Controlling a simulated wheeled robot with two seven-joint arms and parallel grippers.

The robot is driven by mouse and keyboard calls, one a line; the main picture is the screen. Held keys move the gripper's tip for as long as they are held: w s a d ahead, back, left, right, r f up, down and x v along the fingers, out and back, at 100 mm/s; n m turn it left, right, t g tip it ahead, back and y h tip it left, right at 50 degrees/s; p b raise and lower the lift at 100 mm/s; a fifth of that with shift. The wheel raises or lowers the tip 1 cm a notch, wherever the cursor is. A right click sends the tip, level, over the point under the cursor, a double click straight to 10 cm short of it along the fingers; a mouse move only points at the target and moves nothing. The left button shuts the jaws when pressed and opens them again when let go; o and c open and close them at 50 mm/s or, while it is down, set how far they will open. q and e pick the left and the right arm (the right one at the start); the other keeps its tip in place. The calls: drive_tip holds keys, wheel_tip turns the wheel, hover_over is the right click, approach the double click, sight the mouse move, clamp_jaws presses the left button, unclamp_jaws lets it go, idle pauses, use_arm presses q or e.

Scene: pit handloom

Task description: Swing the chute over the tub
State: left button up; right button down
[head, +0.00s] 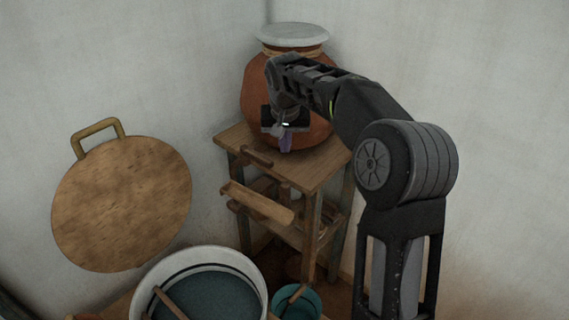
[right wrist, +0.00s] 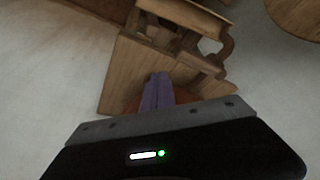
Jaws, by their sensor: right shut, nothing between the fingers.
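The chute (head: 258,203) is a short wooden trough at the front of a wooden stand. It slants down to the right, and its right end is apart from the tub. The tub (head: 258,268) is round and pale-rimmed, with dark teal liquid, at the bottom of the head view. My right gripper (head: 286,146) is shut and empty, its purple fingers pointing down in front of the clay pot, above the stand top. In the right wrist view the shut fingers (right wrist: 157,90) are over the stand, and a wooden piece that looks like the chute (right wrist: 188,14) is beyond them. My left gripper is out of view.
The clay pot (head: 258,92) with a grey lid stands on the wooden stand (head: 312,178) in the corner. A large round wooden board (head: 122,205) with a handle leans at the left wall. A small teal bowl (head: 309,303) is beside the tub. A stick (head: 172,303) lies across the tub.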

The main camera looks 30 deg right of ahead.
drive_tip(key=p+x, duration=0.2)
drive_tip(key=x, duration=0.7)
drive_tip(key=shift+w+f, duration=0.1)
drive_tip(key=shift+f, duration=0.15)
drive_tip(key=shift+s+a+f, duration=0.2)
drive_tip(key=s, duration=0.1)
drive_tip(key=s+a, duration=0.1)
drive_tip(key=p, duration=0.1)
drive_tip(key=shift+s+a+f, duration=0.3)
drive_tip(key=shift+s+f, duration=0.1)
drive_tip(key=shift+a, duration=0.1)
